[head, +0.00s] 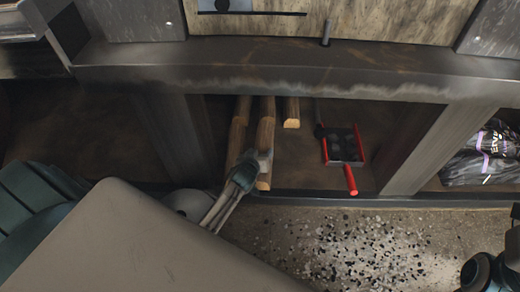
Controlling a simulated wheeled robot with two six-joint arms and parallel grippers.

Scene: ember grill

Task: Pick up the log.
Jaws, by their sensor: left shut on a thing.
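Several wooden logs lie side by side in the open bay under the grill counter. The middle log (266,129) points toward me, and its front end shows at the bay's front edge. A left log (238,135) lies close beside it, partly hidden by my gripper. A shorter-looking right log (291,112) sits further back. My left gripper (260,162) reaches into the bay and is shut at the front part of the middle log. The far side of the grip is hidden. My right gripper is not in view; only dark parts of my right arm show at the lower right.
A red shovel (351,176) with dark lumps lies right of the logs. A post (428,150) divides off a bay with a black bag (483,158). The counter edge (300,78) overhangs the logs. The speckled floor (350,245) in front is clear.

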